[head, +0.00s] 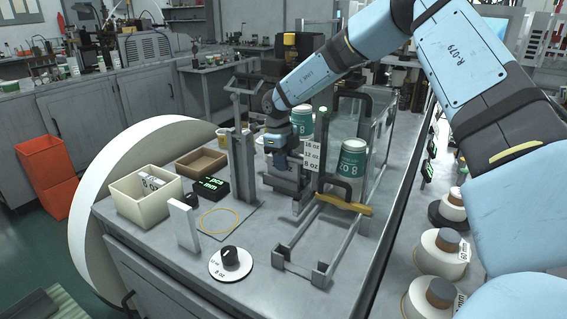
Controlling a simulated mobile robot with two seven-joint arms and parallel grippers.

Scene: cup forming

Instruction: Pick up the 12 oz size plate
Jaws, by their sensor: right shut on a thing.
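My right arm comes in from the upper right. Its gripper (279,160) is at the left side of a grey rack with a label sign (312,155) reading 16 oz, 12 oz and 8 oz. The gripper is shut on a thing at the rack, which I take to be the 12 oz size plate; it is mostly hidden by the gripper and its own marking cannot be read. Whether it is clear of the rack cannot be told. My left gripper is not in view.
A cream bin (133,205), a brown tray (205,161), a black display (210,188) and a dial (231,262) are on the left of the bench. Spools (437,252) line the right side.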

